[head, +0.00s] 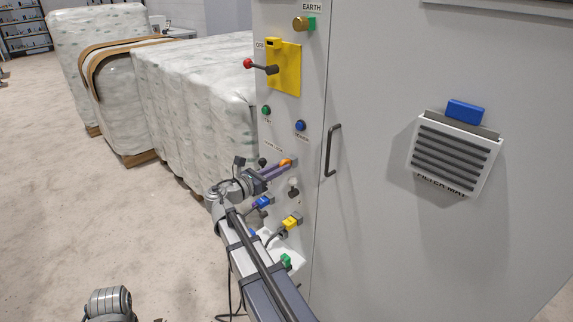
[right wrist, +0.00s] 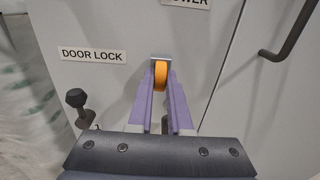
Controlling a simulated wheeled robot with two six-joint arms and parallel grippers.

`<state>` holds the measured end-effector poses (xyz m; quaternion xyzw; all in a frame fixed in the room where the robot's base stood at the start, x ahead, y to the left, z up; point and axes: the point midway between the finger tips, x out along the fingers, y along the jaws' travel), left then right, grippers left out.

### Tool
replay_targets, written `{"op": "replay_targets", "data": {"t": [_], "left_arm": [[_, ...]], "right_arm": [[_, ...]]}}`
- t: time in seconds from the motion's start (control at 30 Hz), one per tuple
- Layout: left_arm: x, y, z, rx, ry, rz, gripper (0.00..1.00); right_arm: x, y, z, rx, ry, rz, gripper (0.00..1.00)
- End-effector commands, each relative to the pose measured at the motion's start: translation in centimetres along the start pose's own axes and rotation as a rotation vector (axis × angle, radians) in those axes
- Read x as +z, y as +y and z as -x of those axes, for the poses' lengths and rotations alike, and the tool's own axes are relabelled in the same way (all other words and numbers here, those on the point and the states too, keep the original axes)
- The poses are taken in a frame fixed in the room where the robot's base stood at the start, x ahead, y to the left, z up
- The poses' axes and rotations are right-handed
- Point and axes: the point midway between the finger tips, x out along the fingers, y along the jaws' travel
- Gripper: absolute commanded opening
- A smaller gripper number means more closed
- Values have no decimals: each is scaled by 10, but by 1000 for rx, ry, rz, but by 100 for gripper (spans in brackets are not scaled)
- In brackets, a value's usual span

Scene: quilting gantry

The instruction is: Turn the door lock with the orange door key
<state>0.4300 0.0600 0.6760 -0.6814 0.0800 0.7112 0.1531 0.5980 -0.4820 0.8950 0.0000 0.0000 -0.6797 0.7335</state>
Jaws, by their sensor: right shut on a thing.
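The orange door key (head: 288,162) is at the grey cabinet's narrow front panel, between the fingertips of my right gripper (head: 282,168). In the right wrist view the key's rounded orange head (right wrist: 160,76) stands upright between the two purple fingers (right wrist: 160,84), which are shut on it. A small grey metal edge (right wrist: 160,58) shows just above the key, right of the DOOR LOCK label (right wrist: 94,55). The lock face is mostly hidden behind the key and fingers, and I cannot tell how deep the key sits. My left gripper is not in view.
A dark knob (right wrist: 76,98) sticks out left of the fingers. The panel also carries a yellow switch plate (head: 284,68) with a red-tipped lever, and yellow (head: 292,221) and blue plugs lower down. A door handle (head: 332,150) is to the right. Wrapped bales (head: 195,95) stand left.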

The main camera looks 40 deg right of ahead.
Motion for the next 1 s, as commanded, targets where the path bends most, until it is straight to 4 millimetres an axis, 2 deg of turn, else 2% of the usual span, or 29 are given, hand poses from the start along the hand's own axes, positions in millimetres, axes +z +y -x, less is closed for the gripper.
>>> {"op": "replay_targets", "data": {"t": [0.47,0.77,1.0], "left_arm": [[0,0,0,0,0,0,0],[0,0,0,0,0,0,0],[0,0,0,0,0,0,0]], "right_arm": [[0,0,0,0,0,-14,0],[0,0,0,0,0,-297,0],[0,0,0,0,0,-332,0]]}}
